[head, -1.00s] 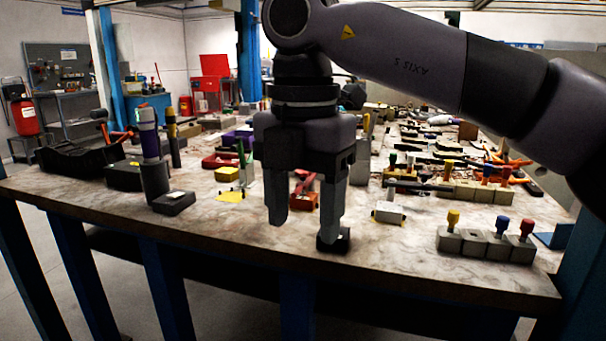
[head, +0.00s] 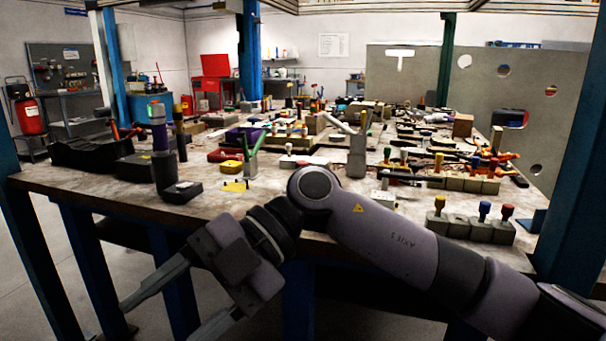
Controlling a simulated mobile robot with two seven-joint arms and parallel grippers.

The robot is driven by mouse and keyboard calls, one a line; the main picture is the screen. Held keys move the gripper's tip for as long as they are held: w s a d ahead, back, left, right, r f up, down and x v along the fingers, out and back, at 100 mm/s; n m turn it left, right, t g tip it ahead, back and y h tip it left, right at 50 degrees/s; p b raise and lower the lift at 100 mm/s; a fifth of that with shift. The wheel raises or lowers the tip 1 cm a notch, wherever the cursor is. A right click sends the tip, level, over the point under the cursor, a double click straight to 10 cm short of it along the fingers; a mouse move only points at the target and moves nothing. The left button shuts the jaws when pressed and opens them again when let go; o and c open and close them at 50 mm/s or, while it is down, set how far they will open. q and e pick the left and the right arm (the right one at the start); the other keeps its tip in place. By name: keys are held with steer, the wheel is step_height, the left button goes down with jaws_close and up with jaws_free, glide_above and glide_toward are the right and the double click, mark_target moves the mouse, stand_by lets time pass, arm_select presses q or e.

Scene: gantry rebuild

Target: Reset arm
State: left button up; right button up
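My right arm (head: 400,235) comes in from the right and reaches across the front of the workbench (head: 80,185). Its gripper (head: 158,322) is in front of the bench's near edge, below the level of the top, and points down to the left. Its two fingers are spread apart with nothing between them. The lower fingertip runs to the bottom edge of the picture. My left gripper is not in view.
Grey blocks with coloured knobs (head: 470,228) stand near the front right edge. A dark cylinder holder (head: 164,172) and a black block (head: 183,192) stand at the front left. A blue post (head: 575,200) rises at right. The bench behind is crowded with tools.

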steer(key=w+d+f+m+t+y, duration=0.1)
steer(key=w+d+m+t+y, duration=0.25)
steer(key=m+t+y, duration=0.4)
steer(key=w+d+f+m+t+y, duration=0.1)
steer(key=w+d+m+t+y, duration=0.2)
steer(key=w+m+t+y, duration=0.35)
steer(key=w+d+f+m+t+h, duration=0.2)
steer(key=d+f+m+t+h, duration=0.7)
steer(key=f+m+t+h, duration=0.4)
steer(key=s+d+f+m+g+h, duration=0.3)
steer(key=s+d+f+g+h, duration=0.15)
steer(key=s+d+f, duration=0.6)
steer(key=s+d+f+m+g+h, duration=0.3)
steer(key=s+d+f+g+h, duration=0.25)
steer(key=f, duration=0.85)
step_height(320, 180, up, 13)
steer(key=s+d+t+p, duration=0.1)
steer(key=p, duration=1.4)
steer(key=shift+s+d+t+y+p, duration=0.2)
steer(key=shift+s+t+y+p, duration=0.1)
steer(key=shift+p, duration=0.05)
